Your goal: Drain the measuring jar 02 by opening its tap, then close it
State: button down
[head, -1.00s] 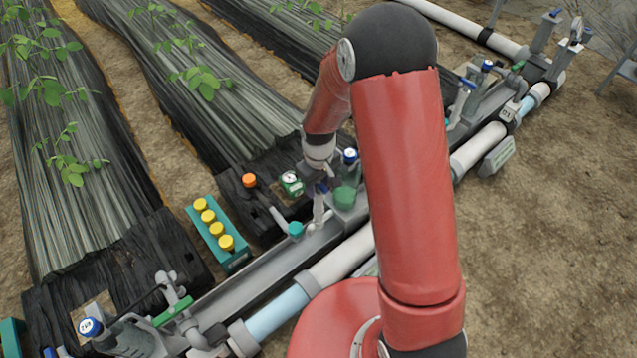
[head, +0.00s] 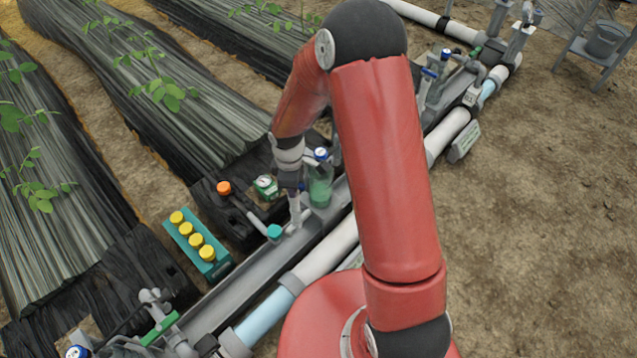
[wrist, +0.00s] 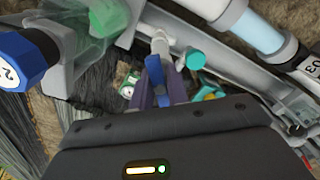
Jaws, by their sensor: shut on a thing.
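Measuring jar 02 (head: 320,188) is a clear jar with a blue cap, with green liquid in its lower part. In the wrist view its blue cap (wrist: 20,62) shows a partly cut-off number, and the clear green body (wrist: 95,22) is at the top left. My gripper (head: 292,193) is low beside the jar, on its left. In the wrist view my gripper (wrist: 158,82) is shut on a small blue tap handle (wrist: 155,67), largely hidden between the fingers. A pale grey outlet pipe (wrist: 160,45) runs just beyond it.
A teal cap (head: 274,231) stands close to my gripper. A green gauge (head: 266,187) and an orange cap (head: 224,188) are to the left. A teal rack (head: 222,266) holds several yellow-capped bottles. A grey channel (head: 235,283) and white pipe (head: 325,250) run diagonally alongside.

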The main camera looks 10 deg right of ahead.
jog(key=n+p, duration=0.1)
jog(key=n, duration=0.1)
jog(key=n+p, duration=0.1)
jog(key=n, duration=0.1)
jog(key=n+p, duration=0.1)
jog(key=n, duration=0.1)
jog(key=shift+r+n, duration=0.3)
jog(key=shift+n, duration=0.1)
jog(key=n+p, duration=0.1)
jog(key=n, duration=0.2)
jog(key=shift+p, duration=0.4)
jog(key=shift+f+n, duration=0.3)
jog(key=shift+n, duration=0.7)
jog(key=shift+f, duration=0.1)
dwell(4.5)
